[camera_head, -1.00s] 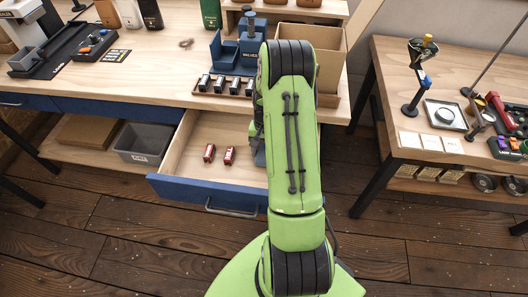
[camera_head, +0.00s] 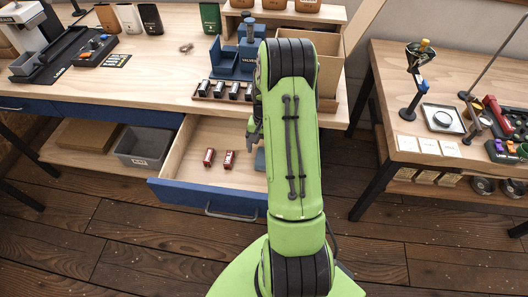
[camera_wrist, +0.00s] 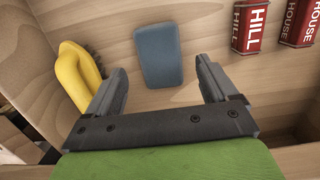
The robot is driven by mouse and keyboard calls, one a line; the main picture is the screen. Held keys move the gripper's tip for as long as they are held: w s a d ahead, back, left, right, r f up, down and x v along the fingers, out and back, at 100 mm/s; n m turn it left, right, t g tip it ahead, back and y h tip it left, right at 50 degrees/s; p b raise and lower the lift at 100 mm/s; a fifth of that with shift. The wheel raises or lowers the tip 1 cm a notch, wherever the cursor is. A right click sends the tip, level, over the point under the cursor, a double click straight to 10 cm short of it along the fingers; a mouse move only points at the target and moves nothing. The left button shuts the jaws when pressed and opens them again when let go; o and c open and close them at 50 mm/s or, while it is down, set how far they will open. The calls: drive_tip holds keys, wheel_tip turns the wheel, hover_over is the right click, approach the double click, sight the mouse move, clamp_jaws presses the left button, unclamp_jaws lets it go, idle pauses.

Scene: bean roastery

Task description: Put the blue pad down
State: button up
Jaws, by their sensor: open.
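The blue pad (camera_wrist: 158,55) lies flat on the wooden floor of the open drawer. In the wrist view it sits just beyond and between my fingertips, with clear space on both sides. In the head view only a part of the pad (camera_head: 260,160) shows beside my arm. My gripper (camera_wrist: 160,72) is open and empty above the pad. In the head view my gripper (camera_head: 252,132) is mostly hidden by my green arm. The drawer (camera_head: 212,200) has a blue front and is pulled out from the workbench.
Two red packs (camera_head: 209,156) (camera_head: 229,159) lie in the drawer; their lettering shows in the wrist view (camera_wrist: 247,27). A yellow brush-like thing (camera_wrist: 75,75) is left of my gripper there. Small canisters (camera_head: 219,89) stand in a row on the bench above. A grey bin (camera_head: 143,145) sits left of the drawer.

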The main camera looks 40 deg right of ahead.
wheel_tip(320, 180, up, 9)
drive_tip(key=p, duration=0.2)
drive_tip(key=s+a+r+n+t+h, duration=0.15)
drive_tip(key=a+r+n, duration=0.25)
drive_tip(key=a+r, duration=0.9)
drive_tip(key=s+a+r+n+t, duration=0.2)
drive_tip(key=s+a+r+n, duration=0.1)
drive_tip(key=s+a, duration=0.2)
drive_tip(key=s+a+r+n+t, duration=0.3)
drive_tip(key=s+a, duration=0.2)
drive_tip(key=s, duration=0.4)
drive_tip(key=shift+s+a+r, duration=0.15)
drive_tip(key=shift+s+a, duration=0.1)
drive_tip(key=shift+a, duration=0.05)
